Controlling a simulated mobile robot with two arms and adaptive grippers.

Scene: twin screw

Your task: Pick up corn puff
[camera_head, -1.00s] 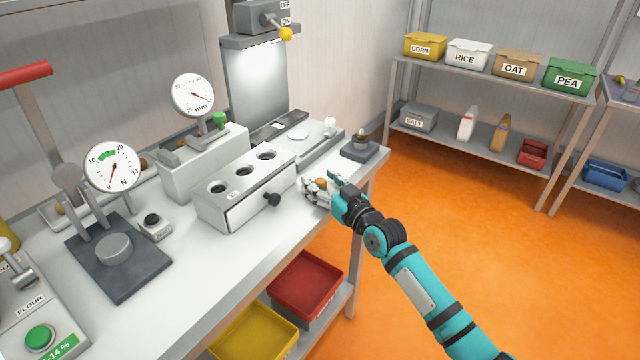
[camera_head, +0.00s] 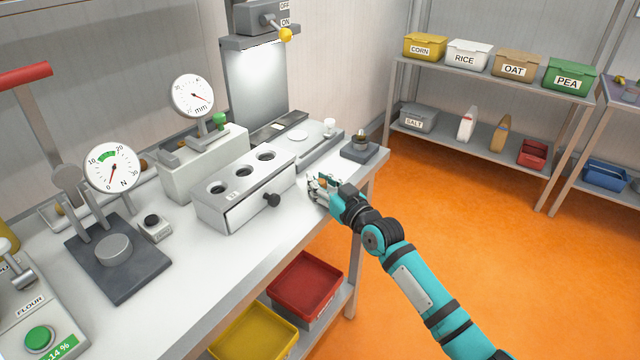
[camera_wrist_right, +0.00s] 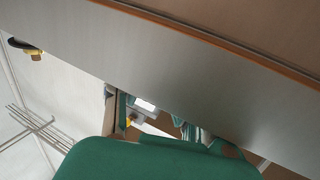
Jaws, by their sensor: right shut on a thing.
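The corn puff (camera_head: 324,182) is a small orange-brown lump in the head view, at the right end of the white workbench (camera_head: 205,262). My right gripper (camera_head: 320,185) is shut on it, and its fingers cover most of it. The wrist view shows the teal-green gripper body at the bottom, but I cannot make out the puff there. My left gripper is not in view.
A steel block with round holes (camera_head: 241,188) and a black knob stands left of my right gripper. A small dark stand (camera_head: 360,150) is behind it to the right. Red (camera_head: 306,284) and yellow bins sit below the bench. Labelled tubs fill the back shelf.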

